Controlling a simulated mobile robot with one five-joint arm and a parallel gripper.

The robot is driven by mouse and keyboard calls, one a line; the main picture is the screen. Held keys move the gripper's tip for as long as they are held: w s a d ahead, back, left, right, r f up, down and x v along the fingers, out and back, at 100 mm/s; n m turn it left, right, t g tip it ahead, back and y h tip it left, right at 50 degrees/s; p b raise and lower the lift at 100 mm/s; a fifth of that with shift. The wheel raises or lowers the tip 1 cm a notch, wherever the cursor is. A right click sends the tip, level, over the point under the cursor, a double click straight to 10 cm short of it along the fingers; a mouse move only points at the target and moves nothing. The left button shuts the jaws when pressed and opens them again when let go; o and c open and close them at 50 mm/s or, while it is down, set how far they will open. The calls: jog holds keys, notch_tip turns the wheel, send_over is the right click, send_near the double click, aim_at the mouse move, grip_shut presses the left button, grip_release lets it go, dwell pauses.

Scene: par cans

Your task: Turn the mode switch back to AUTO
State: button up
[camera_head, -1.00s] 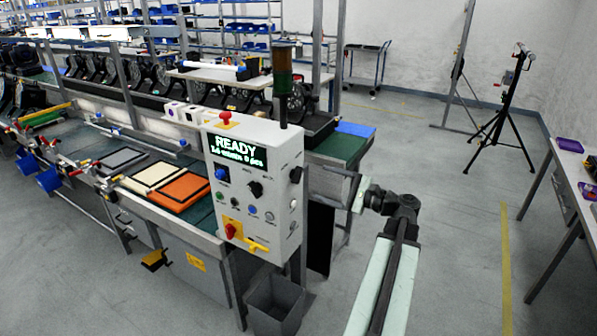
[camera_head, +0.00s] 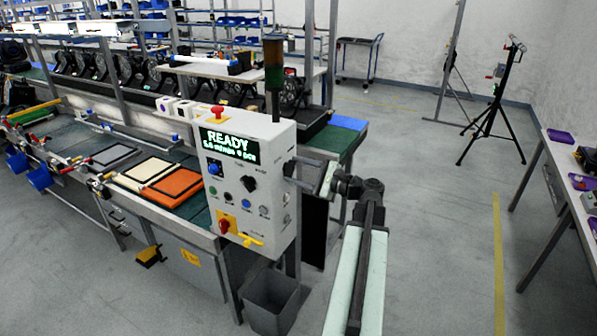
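The control box (camera_head: 243,215) stands at the near end of the line, its green display reading READY. On its front are a blue knob (camera_head: 214,169), a black knob (camera_head: 248,184), small round buttons and a red handle on a yellow plate (camera_head: 225,224). The labels are too small to read, so I cannot tell which knob is the mode switch or where it points. A black part (camera_head: 289,168) is on the box's right side. My gripper (camera_head: 296,171) is beside that side, with its two fingers apart, pointing left. I see nothing held; contact is unclear.
A red mushroom button (camera_head: 217,112) tops the box, with a signal tower (camera_head: 274,75) behind it. A grey bin (camera_head: 271,300) stands below. An orange frame (camera_head: 172,187) lies on the line. The floor to the right is open up to a tripod (camera_head: 494,105) and a table.

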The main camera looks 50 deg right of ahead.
jog(key=c, duration=0.5)
jog(key=shift+o, duration=0.2)
jog(key=shift+n, duration=7.9)
jog(key=o, duration=1.4)
